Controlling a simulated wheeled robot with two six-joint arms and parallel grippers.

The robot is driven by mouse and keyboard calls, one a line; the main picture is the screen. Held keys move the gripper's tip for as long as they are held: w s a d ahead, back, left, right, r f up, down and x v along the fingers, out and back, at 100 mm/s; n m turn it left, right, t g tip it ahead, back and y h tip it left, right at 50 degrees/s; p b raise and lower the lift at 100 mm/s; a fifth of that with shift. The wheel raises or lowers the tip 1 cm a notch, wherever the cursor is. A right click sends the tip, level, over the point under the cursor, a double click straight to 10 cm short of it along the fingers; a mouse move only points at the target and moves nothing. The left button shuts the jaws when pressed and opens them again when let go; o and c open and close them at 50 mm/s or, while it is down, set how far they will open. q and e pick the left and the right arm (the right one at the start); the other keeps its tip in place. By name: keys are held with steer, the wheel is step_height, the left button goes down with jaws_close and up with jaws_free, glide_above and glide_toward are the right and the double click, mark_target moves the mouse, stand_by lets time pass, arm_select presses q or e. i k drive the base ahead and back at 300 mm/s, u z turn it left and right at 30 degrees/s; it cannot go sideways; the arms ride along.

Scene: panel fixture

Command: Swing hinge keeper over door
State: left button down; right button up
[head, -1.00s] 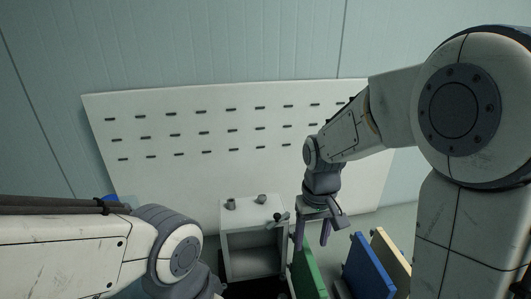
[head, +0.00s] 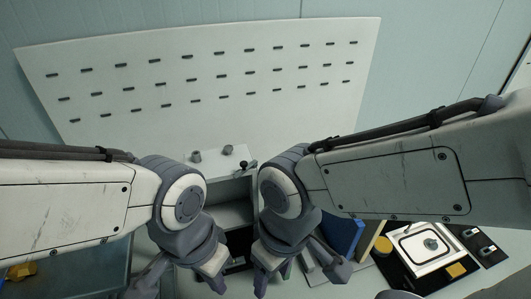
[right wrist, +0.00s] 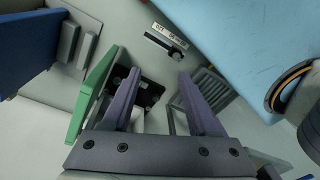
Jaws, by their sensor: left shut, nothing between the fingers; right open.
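The white box-like cabinet (head: 215,160) stands in front of the pegboard, its open front partly hidden by my arms. A small dark knobbed lever (head: 243,166), perhaps the keeper, sits at its top right front corner. I cannot make out a door for certain; an upright green panel (right wrist: 92,92) is left of the fingers in the right wrist view. My right gripper (right wrist: 155,80) is open, with nothing held between its purple fingers. In the head view it points down (head: 270,278), in front of the cabinet. My left gripper (head: 213,280) is shut and empty beside it.
Two grey knobs (head: 228,150) stand on the cabinet top. A blue panel (head: 343,236) stands to the right. Farther right lies a black mat with a white framed part (head: 425,246) and yellow pieces. The slotted white pegboard (head: 200,75) stands behind.

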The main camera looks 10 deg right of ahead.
mark_target(243, 164)
steer(key=z, duration=0.05)
steer(key=k, duration=1.3)
steer(key=z, duration=0.6)
steer(key=i, duration=1.25)
steer(key=u, duration=0.85)
steer(key=i, duration=0.4)
steer(key=u, duration=0.5)
